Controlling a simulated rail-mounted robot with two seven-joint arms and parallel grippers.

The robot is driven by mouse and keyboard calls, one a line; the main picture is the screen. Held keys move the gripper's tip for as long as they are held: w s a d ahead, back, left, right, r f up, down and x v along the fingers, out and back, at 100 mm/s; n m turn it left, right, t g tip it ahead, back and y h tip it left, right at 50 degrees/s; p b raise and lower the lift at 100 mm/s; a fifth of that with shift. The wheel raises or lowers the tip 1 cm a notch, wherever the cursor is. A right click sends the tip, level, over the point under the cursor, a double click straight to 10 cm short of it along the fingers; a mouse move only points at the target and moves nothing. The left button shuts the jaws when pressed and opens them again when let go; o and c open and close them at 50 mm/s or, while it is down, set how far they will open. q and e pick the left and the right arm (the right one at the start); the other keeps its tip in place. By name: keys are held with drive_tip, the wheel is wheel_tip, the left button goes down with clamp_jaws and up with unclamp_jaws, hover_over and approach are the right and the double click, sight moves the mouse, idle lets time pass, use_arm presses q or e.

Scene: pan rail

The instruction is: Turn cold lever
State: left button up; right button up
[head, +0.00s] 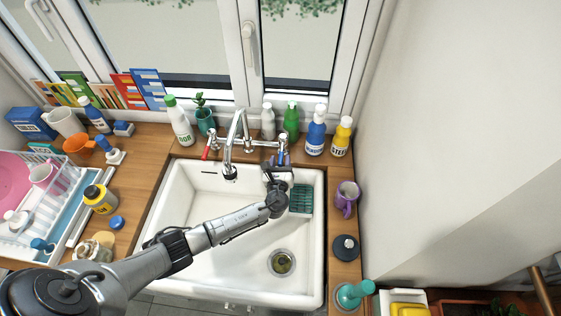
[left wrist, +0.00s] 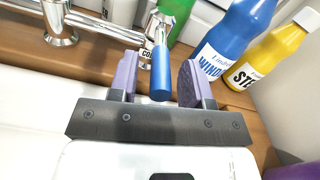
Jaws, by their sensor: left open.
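The cold lever (left wrist: 161,75) is a blue handle on the right side of the chrome tap (head: 236,140), above the back of the white sink. A "COLD" label shows on the metal beside it in the left wrist view. My left gripper (head: 279,162) reaches over the sink to this lever. In the left wrist view its two purple finger pads (left wrist: 158,80) are open, one on each side of the blue handle, with gaps visible. The red lever (head: 206,152) is on the tap's left side. My right gripper is not in view.
A green bottle (head: 291,120), a blue bottle (head: 315,131) and a yellow bottle (head: 341,137) stand behind and right of the lever. The sink basin (head: 225,255) is otherwise mostly clear.

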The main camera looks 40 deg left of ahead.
use_arm(q)
clamp_jaws()
idle(0.3)
